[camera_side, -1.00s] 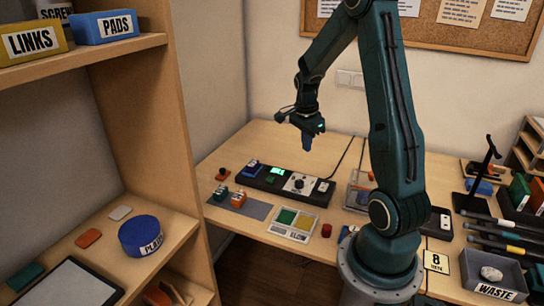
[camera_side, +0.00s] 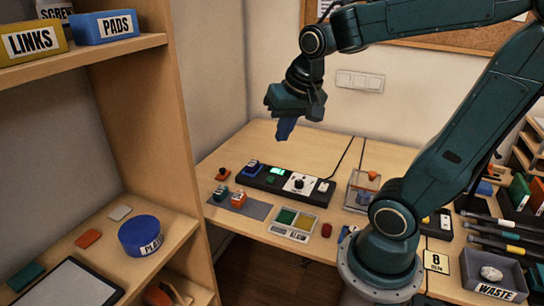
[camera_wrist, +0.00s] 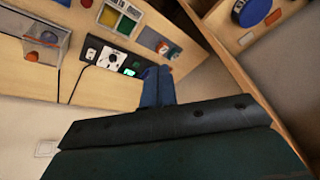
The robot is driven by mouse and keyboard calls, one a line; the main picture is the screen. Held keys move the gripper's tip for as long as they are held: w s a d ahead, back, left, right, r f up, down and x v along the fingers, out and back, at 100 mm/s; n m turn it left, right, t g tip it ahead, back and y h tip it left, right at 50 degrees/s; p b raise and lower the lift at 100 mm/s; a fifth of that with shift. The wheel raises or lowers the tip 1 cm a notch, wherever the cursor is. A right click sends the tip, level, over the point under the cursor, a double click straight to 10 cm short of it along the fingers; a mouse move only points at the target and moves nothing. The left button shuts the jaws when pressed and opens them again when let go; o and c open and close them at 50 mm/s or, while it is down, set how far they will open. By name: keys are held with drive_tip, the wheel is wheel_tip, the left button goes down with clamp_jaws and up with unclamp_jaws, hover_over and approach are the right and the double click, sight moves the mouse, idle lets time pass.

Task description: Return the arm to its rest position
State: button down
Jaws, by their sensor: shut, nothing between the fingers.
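My gripper (camera_side: 286,128) hangs in the air above the back of the table, fingers pointing down, shut and empty. Its blue fingers also show in the wrist view (camera_wrist: 157,86). Below it on the table is a black control panel (camera_side: 286,183) with a green-lit display, a dial and a switch. A blue servo (camera_side: 253,167) sits at the panel's left end.
A tray with green and yellow pads (camera_side: 292,224) lies at the table front. A clear box (camera_side: 361,188) stands right of the panel. A wooden shelf (camera_side: 170,120) rises at the left. A waste bin (camera_side: 493,274) and a rack of tools (camera_side: 500,232) are at the right.

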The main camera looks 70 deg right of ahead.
drive_tip(key=s+a+r+n+t+y, duration=0.1)
drive_tip(key=s+a+n, duration=0.6)
drive_tip(key=n, duration=0.1)
drive_tip(key=shift+a+r+t, duration=0.15)
drive_tip(key=shift+r+t, duration=0.1)
drive_tip(key=shift+t, duration=0.05)
idle(0.6)
